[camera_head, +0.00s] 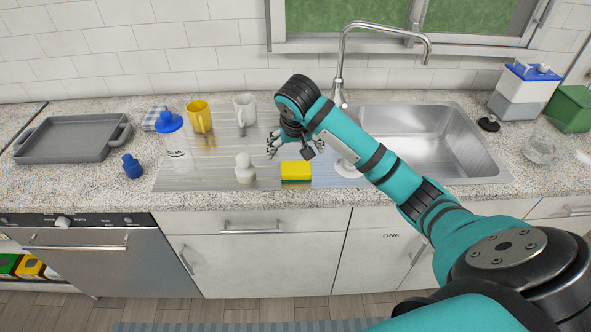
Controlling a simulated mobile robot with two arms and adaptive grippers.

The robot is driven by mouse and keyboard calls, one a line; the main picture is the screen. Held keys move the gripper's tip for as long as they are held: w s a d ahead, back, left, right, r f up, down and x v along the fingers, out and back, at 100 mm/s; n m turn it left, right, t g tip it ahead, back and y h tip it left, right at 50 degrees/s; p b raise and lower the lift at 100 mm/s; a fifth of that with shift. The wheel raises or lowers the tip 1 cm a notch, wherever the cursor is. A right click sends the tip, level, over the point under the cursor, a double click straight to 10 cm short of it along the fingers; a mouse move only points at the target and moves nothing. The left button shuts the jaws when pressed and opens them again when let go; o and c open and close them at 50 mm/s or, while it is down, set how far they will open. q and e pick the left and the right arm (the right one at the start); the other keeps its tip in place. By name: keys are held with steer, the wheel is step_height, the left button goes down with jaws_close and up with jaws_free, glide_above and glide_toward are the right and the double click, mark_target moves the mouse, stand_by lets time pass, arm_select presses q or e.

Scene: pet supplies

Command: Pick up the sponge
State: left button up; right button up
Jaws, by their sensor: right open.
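A yellow sponge (296,171) with a darker strip along its bottom edge lies on the front part of the metal drainboard, near the counter's front edge. My right gripper (272,150) is above the drainboard, up and to the left of the sponge, apart from it in the picture. Its fingers are spread and I see nothing held between them. My right arm reaches in from the lower right across the front of the sink. My left gripper does not show.
A white bottle (245,168) stands close left of the sponge. A yellow mug (200,116), a white mug (245,109) and a blue-lidded container (174,140) stand further left and back. A grey tray (68,142) lies far left. The sink basin (425,150) and tall faucet (340,70) are right.

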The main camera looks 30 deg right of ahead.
steer(key=p, duration=0.2)
glide_toward(296, 167)
steer(key=x, duration=0.5)
steer(key=shift+s+a+f, duration=0.15)
steer(key=shift+a, duration=0.1)
steer(key=shift+d+f, duration=0.1)
steer(key=shift+f, duration=0.1)
steer(key=shift+p+x, duration=0.65)
steer(key=shift+x, duration=1.75)
steer(key=shift+d+r, duration=0.1)
steer(key=shift+c, duration=0.4)
steer(key=c, duration=0.7)
steer(key=shift+o, duration=0.2)
